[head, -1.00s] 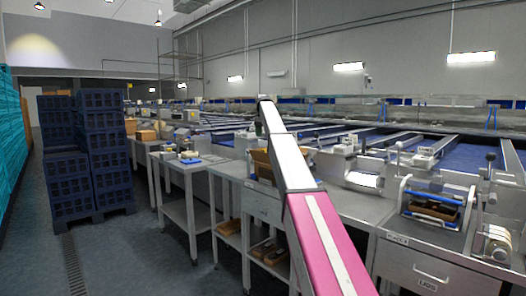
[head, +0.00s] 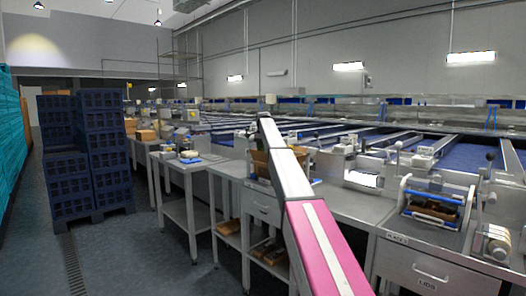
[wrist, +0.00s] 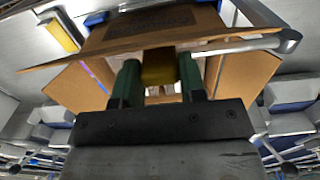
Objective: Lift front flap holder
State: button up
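In the wrist view my gripper (wrist: 159,80) has two dark green fingers, one on each side of a yellow-brown tab (wrist: 158,66). No gap shows between the fingers and the tab, so they look closed on it. The tab appears to be the grip of the front flap holder, whose pale metal rod (wrist: 235,46) runs to a rounded end at the right. The holder lies along the edge of an open cardboard box (wrist: 75,88), with brown flaps spread to both sides. In the head view the box (head: 259,161) is partly hidden behind my arm; my gripper does not show there.
A steel bench (head: 345,205) carries the box. Stacked dark blue crates (head: 68,185) stand at the left. The floor between crates and benches is clear.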

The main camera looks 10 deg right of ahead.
grip_shut()
jog(key=shift+w+a+r+g+h, duration=0.15)
jog(key=shift+w+r+g+h, duration=0.2)
jog(key=shift+r, duration=0.3)
jog(key=shift+s+r+g, duration=0.1)
jog(key=shift+r+g, duration=0.15)
jog(key=o, duration=0.9)
grip_release()
jog(key=shift+c, duration=0.2)
